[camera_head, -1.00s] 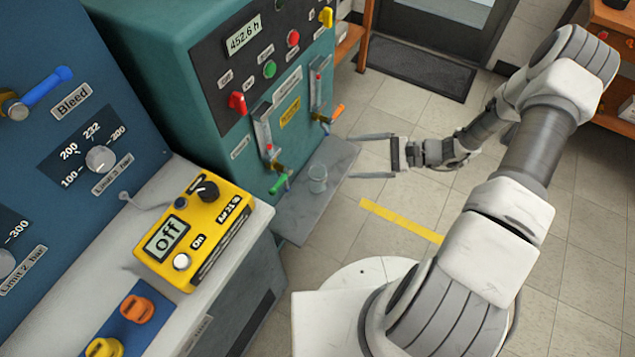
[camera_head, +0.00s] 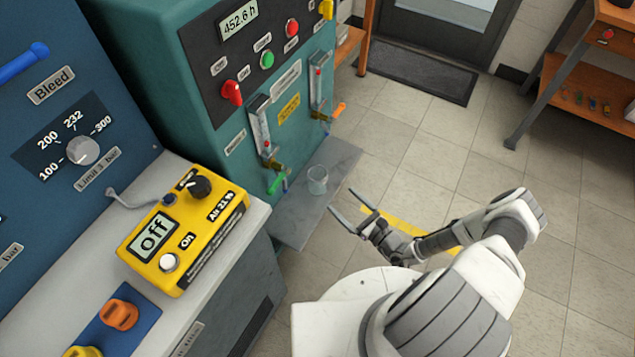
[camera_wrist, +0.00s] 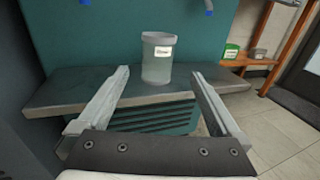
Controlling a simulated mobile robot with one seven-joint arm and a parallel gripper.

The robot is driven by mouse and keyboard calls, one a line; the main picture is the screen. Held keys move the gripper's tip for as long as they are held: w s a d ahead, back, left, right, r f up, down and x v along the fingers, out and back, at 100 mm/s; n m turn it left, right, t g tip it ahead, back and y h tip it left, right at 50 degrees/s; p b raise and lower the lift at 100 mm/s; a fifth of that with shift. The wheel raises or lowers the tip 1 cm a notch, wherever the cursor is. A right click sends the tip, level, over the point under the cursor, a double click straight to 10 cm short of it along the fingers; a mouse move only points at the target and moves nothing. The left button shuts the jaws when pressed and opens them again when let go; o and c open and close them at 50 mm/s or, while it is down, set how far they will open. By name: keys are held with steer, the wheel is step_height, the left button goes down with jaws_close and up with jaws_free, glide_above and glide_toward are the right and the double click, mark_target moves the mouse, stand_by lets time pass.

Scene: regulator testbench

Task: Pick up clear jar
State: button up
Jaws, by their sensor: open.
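The clear jar (camera_head: 317,180) stands upright on the grey shelf (camera_head: 290,228) at the front of the teal machine. It also shows in the wrist view (camera_wrist: 158,59), see-through, with a small white label and a wide rim. My gripper (camera_head: 346,205) is open and empty, to the right of the jar and nearer my base. In the wrist view its two fingers (camera_wrist: 160,93) point toward the jar, which appears between and beyond their tips. The fingers do not touch the jar as far as I can tell.
The teal machine (camera_head: 165,40) rises behind the shelf, with a green-handled valve (camera_head: 277,183) close to the jar. A yellow analyser (camera_head: 185,230) sits on the bench at left. Open tiled floor (camera_head: 440,130) lies to the right. A wooden shelf (camera_wrist: 250,62) stands farther back.

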mark_target(312, 174)
steer(key=b+x, duration=0.2)
steer(key=x, duration=0.8)
steer(key=shift+w+a, duration=0.25)
steer(key=shift+a, duration=0.05)
steer(key=x, duration=0.1)
steer(key=b+x, duration=0.1)
steer(key=x, duration=0.2)
steer(key=shift+a+f+b, duration=0.2)
steer(key=shift+f+b, duration=0.1)
steer(key=shift+f, duration=0.05)
steer(key=shift+w+a+r, duration=0.1)
steer(key=shift+w+a, duration=0.15)
steer(key=shift+w, duration=0.05)
steer(key=c, duration=1.4)
steer(key=shift+o, duration=0.2)
step_height(312, 174, up, 5)
steer(key=p, duration=0.2)
steer(key=shift+d+p, duration=0.1)
steer(key=shift+p, duration=0.25)
steer(key=d+r+p, duration=0.2)
steer(key=d+r, duration=0.4)
steer(key=d, duration=0.5)
steer(key=shift+s+d, duration=0.25)
steer(key=shift+s, duration=0.2)
steer(key=shift+r, duration=0.1)
